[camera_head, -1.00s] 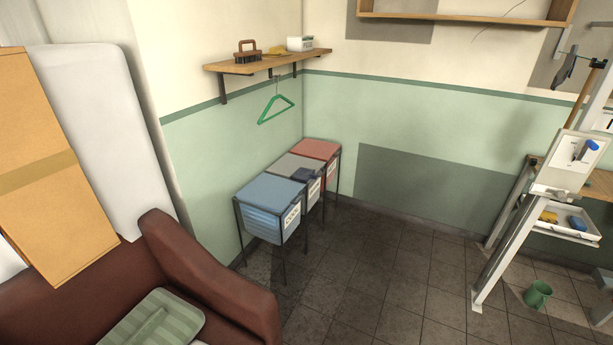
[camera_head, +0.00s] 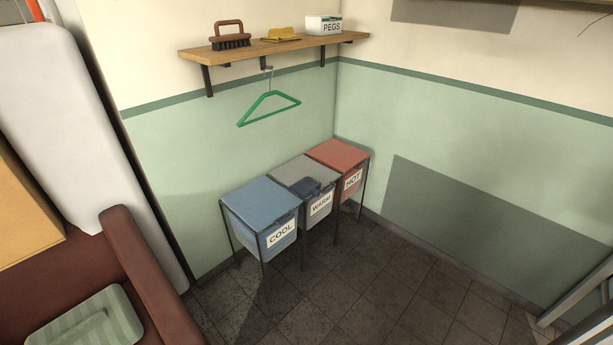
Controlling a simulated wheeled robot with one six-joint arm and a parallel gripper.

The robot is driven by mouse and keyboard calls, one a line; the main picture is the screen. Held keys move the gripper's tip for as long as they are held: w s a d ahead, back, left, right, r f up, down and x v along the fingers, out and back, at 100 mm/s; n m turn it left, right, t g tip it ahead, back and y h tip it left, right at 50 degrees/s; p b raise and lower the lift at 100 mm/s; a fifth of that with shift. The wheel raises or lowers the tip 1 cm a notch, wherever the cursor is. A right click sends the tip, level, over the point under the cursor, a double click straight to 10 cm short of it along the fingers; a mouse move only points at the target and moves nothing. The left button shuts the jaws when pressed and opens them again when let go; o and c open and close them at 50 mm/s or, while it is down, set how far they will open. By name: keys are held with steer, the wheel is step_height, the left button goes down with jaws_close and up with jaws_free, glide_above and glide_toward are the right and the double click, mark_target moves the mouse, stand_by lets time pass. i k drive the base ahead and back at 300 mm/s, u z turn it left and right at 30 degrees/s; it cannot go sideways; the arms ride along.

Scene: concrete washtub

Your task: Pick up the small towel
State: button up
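A small dark blue folded cloth (camera_head: 308,187) lies on the grey lid of the bin marked WARM (camera_head: 320,206), near its front edge. It looks like the small towel, but it is too small in view to be certain. The WARM bin stands between the blue COOL bin (camera_head: 258,194) and the red HOT bin (camera_head: 338,154). My gripper is not in view.
A brown armchair or sofa (camera_head: 150,270) with a green striped cushion (camera_head: 85,325) stands at the lower left. A wooden shelf (camera_head: 275,47) and a green hanger (camera_head: 268,107) are above the bins. The tiled floor (camera_head: 390,280) in front is clear.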

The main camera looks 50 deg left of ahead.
mark_target(305, 186)
steer(key=u, duration=0.45)
steer(key=i, duration=1.55)
steer(key=u, duration=1.85)
steer(key=i, duration=1)
steer(key=u, duration=1.1)
